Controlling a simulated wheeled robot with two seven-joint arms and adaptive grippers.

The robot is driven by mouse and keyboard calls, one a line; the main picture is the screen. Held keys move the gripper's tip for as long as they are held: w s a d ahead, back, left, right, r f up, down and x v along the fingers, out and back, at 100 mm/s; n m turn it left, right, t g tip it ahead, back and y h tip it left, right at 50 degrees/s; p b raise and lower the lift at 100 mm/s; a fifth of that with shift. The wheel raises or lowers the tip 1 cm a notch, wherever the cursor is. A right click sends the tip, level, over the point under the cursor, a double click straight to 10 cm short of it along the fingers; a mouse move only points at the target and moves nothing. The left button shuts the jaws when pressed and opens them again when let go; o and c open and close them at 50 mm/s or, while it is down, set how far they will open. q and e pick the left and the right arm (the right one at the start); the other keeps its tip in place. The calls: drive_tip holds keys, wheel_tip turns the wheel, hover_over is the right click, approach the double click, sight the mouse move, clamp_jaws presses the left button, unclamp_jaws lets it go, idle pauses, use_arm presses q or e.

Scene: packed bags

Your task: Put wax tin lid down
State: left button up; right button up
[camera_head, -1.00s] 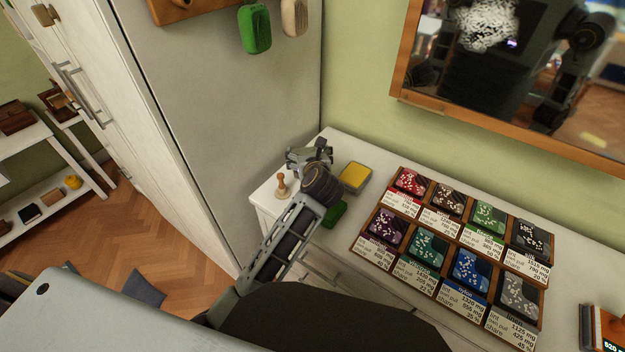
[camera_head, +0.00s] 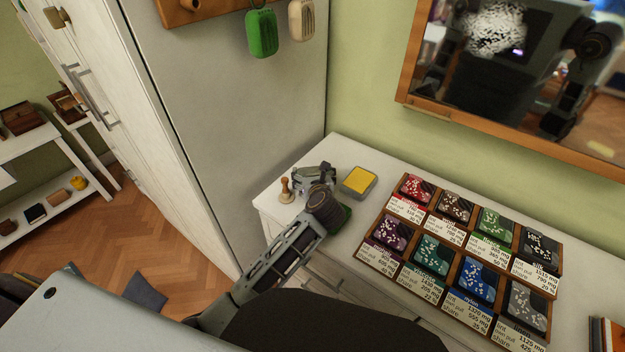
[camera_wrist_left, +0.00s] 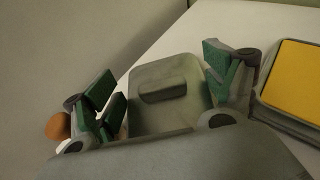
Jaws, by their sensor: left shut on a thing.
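The wax tin lid (camera_wrist_left: 170,108) is grey, with rounded corners and a raised bar on top. It lies between the green-padded fingers of my left gripper (camera_wrist_left: 158,85) in the left wrist view. In the head view my left gripper (camera_head: 315,178) is low over the far left corner of the white cabinet top and hides most of the lid. The gripper is shut on the lid; I cannot tell whether the lid touches the surface. The open wax tin (camera_head: 359,181), filled with yellow wax, stands just right of the gripper; it also shows in the left wrist view (camera_wrist_left: 296,88). My right gripper is not in view.
A wooden-handled stamp (camera_head: 285,190) stands close left of the gripper. A green block (camera_head: 342,216) lies partly behind my wrist. A wooden tray (camera_head: 452,302) of colored packets with labels fills the right. A tall white cabinet (camera_head: 250,110) borders the left side.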

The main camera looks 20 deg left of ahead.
use_arm(q)
drive_tip(key=shift+f, duration=1.05)
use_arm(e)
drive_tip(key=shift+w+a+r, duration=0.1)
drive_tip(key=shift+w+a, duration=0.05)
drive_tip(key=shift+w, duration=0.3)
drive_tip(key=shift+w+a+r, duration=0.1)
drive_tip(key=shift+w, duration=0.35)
use_arm(q)
drive_tip(key=shift+f, duration=0.15)
drive_tip(key=o, duration=0.8)
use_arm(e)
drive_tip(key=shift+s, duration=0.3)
